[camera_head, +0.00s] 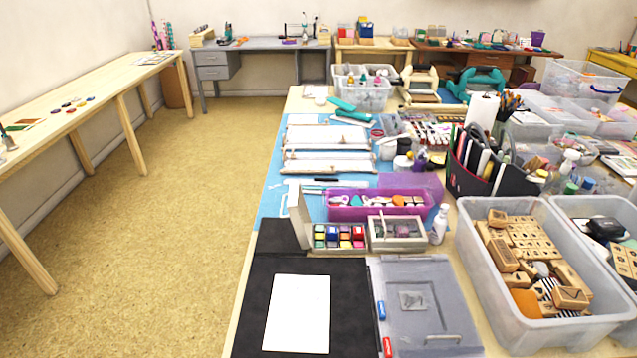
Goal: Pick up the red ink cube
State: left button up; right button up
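A small open box (337,250) with its lid raised stands on the near part of the worktable. It holds rows of small coloured ink cubes, among them blue, green, yellow and reddish ones. A red ink cube (345,231) appears to sit in the back row, right of a blue one; the cubes are too small to tell apart surely. Neither of my grippers is in view.
A black mat with white paper (297,314) lies in front of the box. A grey board (425,300) with small blue and red pieces is to its right. A lidded case (398,246), a purple tray (340,213), a white bottle (439,224) and a stamp bin (485,285) crowd around.

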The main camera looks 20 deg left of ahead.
aim_at(358, 234)
jog(key=k+j+z, duration=0.1)
jog(key=j, duration=0.25)
jog(key=k+j, duration=0.1)
jog(key=j, duration=0.3)
jog(key=k+j+z, duration=0.15)
jog(key=j, duration=0.2)
jog(key=i+j+z, duration=0.1)
jog(key=j, duration=0.3)
jog(key=i+j, duration=0.3)
jog(key=i+j+z, duration=0.15)
jog(key=j, duration=0.35)
jog(key=i, duration=0.05)
